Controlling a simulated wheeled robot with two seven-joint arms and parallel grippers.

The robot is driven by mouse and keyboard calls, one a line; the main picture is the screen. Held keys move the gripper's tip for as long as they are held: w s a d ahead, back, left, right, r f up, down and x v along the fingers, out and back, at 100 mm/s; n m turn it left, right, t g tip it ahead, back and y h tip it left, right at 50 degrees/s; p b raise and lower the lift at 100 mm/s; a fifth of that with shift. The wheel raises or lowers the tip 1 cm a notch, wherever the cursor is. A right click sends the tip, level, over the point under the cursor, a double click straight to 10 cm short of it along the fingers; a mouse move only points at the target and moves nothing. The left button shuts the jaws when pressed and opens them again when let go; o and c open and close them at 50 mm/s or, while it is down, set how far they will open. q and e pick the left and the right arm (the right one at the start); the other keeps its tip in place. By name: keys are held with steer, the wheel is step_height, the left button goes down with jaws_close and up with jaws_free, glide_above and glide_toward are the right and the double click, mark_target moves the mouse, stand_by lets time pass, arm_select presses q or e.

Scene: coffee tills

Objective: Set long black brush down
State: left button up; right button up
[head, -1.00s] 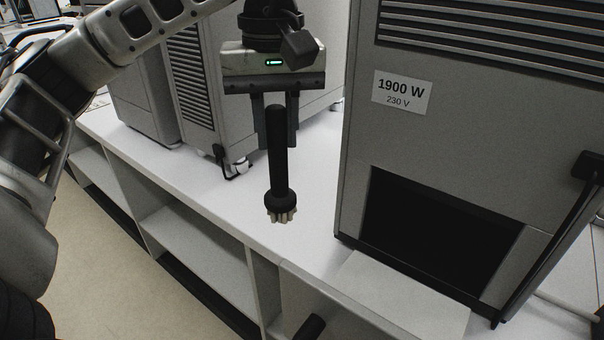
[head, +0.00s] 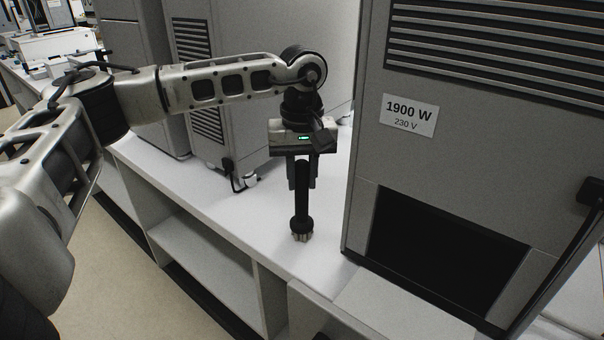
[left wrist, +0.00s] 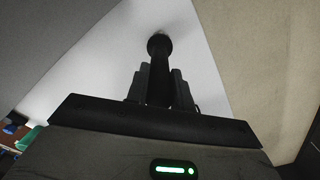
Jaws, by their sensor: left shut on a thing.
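The long black brush (head: 301,205) is upright with its pale bristles pointing down, just at or slightly above the white counter (head: 215,205). I cannot tell whether the bristles touch the surface. My left gripper (head: 302,180) is shut on the upper part of the brush handle. In the left wrist view the brush (left wrist: 159,65) extends away from my left gripper (left wrist: 158,88), with its round collar over the white counter. My right gripper is not in view.
A large grey machine (head: 450,160) with a 1900 W label (head: 409,115) and a dark opening stands close to the right of the brush. Another grey machine (head: 190,60) stands behind. Open shelves (head: 205,255) lie below the counter's front edge. The counter left of the brush is clear.

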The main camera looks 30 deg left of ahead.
arm_select(q)
steer(key=shift+f, duration=0.2)
steer(key=o, duration=1)
steer(key=shift+r, duration=0.15)
steer(key=shift+r, duration=0.25)
step_height(320, 180, up, 12)
steer(key=shift+f, duration=0.15)
